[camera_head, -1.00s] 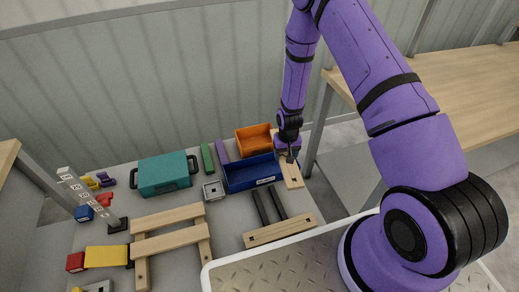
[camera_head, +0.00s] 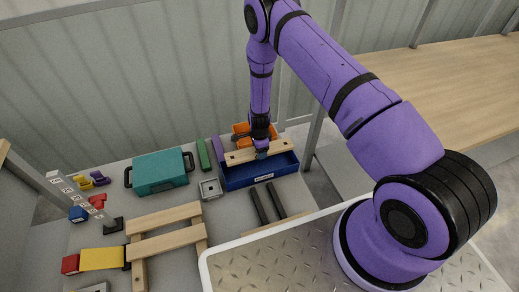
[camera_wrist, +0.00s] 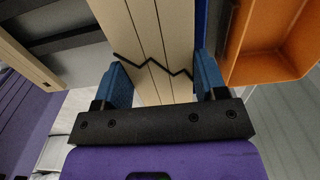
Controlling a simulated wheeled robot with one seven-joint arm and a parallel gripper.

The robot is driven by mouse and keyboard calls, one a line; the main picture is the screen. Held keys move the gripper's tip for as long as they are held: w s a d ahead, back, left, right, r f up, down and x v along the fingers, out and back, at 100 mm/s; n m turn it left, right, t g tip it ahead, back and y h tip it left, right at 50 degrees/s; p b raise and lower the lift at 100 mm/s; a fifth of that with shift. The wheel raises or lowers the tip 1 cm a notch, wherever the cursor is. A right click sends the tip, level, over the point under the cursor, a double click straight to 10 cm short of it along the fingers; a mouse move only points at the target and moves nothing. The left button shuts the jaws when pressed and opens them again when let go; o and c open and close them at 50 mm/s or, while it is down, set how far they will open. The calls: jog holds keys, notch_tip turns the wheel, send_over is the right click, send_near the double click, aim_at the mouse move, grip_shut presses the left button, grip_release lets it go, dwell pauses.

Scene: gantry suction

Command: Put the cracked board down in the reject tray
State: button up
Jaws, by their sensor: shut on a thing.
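My gripper (camera_head: 262,150) is shut on the cracked board (camera_head: 240,157), a light wooden plank, gripping it near its middle. In the wrist view the board (camera_wrist: 160,25) runs between the two blue fingers, and a dark zigzag crack crosses it just ahead of them. In the head view the board lies crosswise over the blue tray (camera_head: 240,183), covering part of its opening. I cannot tell its exact height above the rim. The blue tray has a white label too small to read.
A teal case (camera_head: 160,172), green (camera_head: 203,153) and purple (camera_head: 217,148) bars and a small grey square block (camera_head: 209,188) stand left of the trays. Black rails (camera_head: 267,204) lie in front. A wooden frame (camera_head: 165,217) stands front left. Table space right of the blue tray is narrow.

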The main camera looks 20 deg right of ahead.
dwell(0.3)
send_near(259, 170)
dwell(0.7)
jog(key=shift+s+f, duration=0.15)
jog(key=shift+f, duration=3.5)
dwell(1.6)
jog(key=o, duration=1.1)
notch_tip(259, 170, up, 11)
jog(key=shift+f, duration=0.1)
